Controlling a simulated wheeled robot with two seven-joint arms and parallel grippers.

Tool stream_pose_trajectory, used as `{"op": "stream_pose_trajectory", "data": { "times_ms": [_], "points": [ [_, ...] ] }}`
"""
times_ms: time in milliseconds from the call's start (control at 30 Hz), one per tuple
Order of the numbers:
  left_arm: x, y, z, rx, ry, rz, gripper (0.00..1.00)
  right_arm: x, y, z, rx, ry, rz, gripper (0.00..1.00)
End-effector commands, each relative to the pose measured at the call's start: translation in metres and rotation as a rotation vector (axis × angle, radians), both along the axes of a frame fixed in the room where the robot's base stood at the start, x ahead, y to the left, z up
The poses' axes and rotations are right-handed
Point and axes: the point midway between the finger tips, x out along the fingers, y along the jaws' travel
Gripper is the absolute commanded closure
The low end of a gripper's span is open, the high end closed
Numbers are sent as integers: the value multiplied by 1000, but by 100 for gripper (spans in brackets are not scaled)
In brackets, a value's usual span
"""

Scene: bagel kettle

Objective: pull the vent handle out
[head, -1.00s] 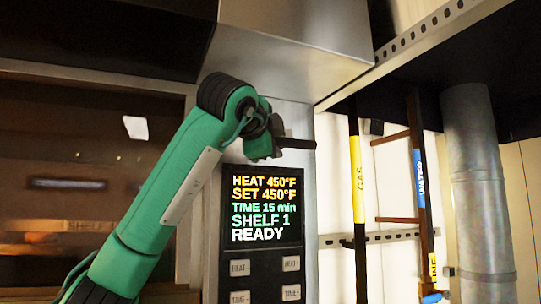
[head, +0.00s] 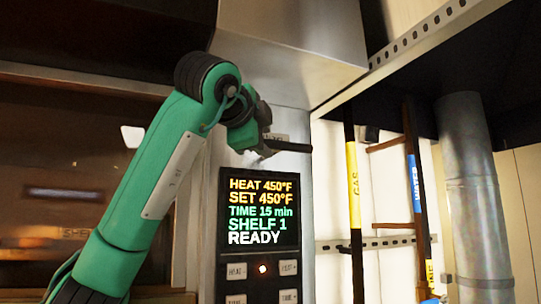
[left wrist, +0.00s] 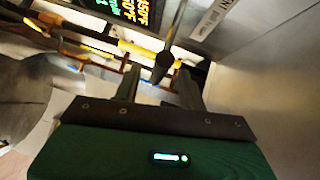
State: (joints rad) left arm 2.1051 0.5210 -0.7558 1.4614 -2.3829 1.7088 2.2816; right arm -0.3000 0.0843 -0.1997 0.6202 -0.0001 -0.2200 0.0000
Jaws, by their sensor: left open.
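The vent handle shows in the left wrist view as a dark grip (left wrist: 163,66) on the end of a thin metal rod. The rod comes out from the panel beside a small lettered plate (left wrist: 208,22). My left gripper (left wrist: 158,90) is open, with the grip appearing between its two fingers; I cannot tell whether they touch it. In the head view my left gripper (head: 287,144) is in front of the panel, above the display, and largely hides the handle. My right gripper is not in view.
The oven panel carries a lit display (head: 261,210) reading READY, with buttons below. A metal hood (head: 290,50) overhangs the gripper. Upright pipes marked GAS (head: 353,175) and WATER (head: 416,180) and a wide grey duct (head: 472,190) stand to the right.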

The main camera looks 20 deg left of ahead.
Motion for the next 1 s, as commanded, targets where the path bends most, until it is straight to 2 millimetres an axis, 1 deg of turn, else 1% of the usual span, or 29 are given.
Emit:
{"op": "stream_pose_trajectory", "data": {
  "times_ms": [33, 200, 300, 400, 567, 1000],
  "points": [
    [-14, -2, -2, 1, -5, -2, 59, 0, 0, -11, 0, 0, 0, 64],
    [-51, -3, 4, 1, -3, -1, 59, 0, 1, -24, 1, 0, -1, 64],
    [-67, -5, 7, 1, -1, -2, 59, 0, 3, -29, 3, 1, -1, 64],
    [-78, -5, 9, 2, 1, -2, 59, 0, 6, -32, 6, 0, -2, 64],
    [-85, -6, 11, 2, 3, -1, 59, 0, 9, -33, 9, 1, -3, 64],
    [-85, -5, 11, 2, 3, -1, 59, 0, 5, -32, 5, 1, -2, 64]
  ]
}}
